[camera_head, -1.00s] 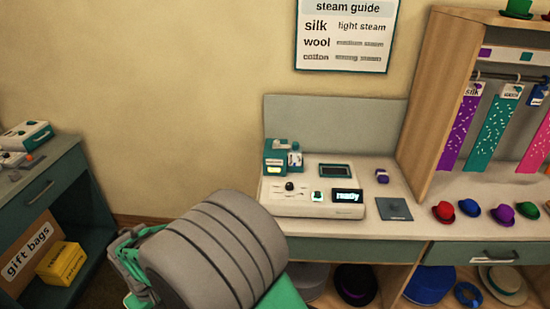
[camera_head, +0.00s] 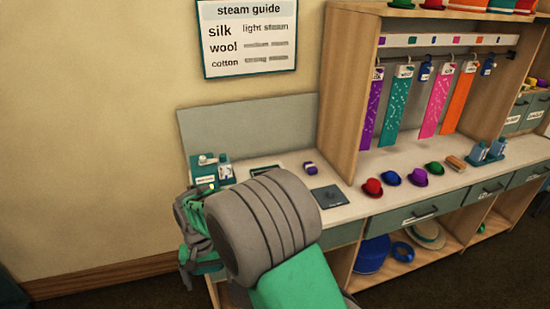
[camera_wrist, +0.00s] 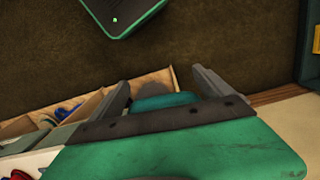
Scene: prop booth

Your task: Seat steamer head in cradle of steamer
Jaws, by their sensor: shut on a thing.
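The steamer (camera_head: 228,171) stands on the counter in the head view. Its teal back part with small white fittings shows, but my arm hides most of its white front and display. I cannot make out the cradle. In the wrist view, my gripper (camera_wrist: 163,80) is shut on a teal thing with a grey part, likely the steamer head (camera_wrist: 163,101). It sits between the two dark fingers, with its lower part hidden by my gripper's body. In the head view, my arm overlaps the counter's front left end, and the held thing cannot be made out.
A dark square pad (camera_head: 328,197) and a small purple item (camera_head: 310,168) lie on the counter (camera_head: 345,215) right of the steamer. Several small hats and a wooden rack with hanging fabric strips (camera_head: 397,112) stand farther right. A low back panel (camera_head: 250,128) rises behind.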

